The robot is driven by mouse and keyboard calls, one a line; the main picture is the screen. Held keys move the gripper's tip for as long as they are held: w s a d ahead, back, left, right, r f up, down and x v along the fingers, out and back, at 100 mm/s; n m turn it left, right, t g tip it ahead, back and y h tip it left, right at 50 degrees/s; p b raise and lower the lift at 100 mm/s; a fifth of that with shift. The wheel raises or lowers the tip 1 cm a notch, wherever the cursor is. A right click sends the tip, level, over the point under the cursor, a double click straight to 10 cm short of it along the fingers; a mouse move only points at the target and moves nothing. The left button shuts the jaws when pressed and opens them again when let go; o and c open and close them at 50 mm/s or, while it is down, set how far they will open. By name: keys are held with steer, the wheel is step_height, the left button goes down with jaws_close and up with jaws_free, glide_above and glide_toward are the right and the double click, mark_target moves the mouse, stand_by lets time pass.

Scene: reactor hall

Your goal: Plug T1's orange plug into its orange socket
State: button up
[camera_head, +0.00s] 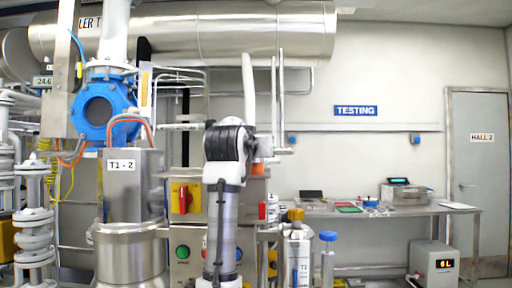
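A steel box labelled T1 - 2 (134,185) stands at the left on a round steel vessel. My arm rises in the middle of the view, with a black joint and a white link above. My gripper cannot be made out. No orange plug or orange socket can be clearly identified.
A blue flanged valve (99,112) sits above the T1 - 2 box. A panel with a red switch (183,198) stands behind my arm. A T3 canister (297,252) stands right of my arm. A steel bench (455,208) with instruments runs along the right wall, near a door (476,180).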

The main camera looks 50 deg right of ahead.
steer(key=shift+f+b, duration=0.4)
steer(key=shift+f, duration=0.25)
stand_by(0.8)
steer(key=o, duration=1)
steer(key=shift+o, duration=0.2)
steer(key=shift+a, duration=0.1)
steer(key=b+v, duration=0.3)
steer(key=v, duration=1)
steer(key=shift+s+a+b, duration=0.25)
steer(key=shift+b, duration=0.15)
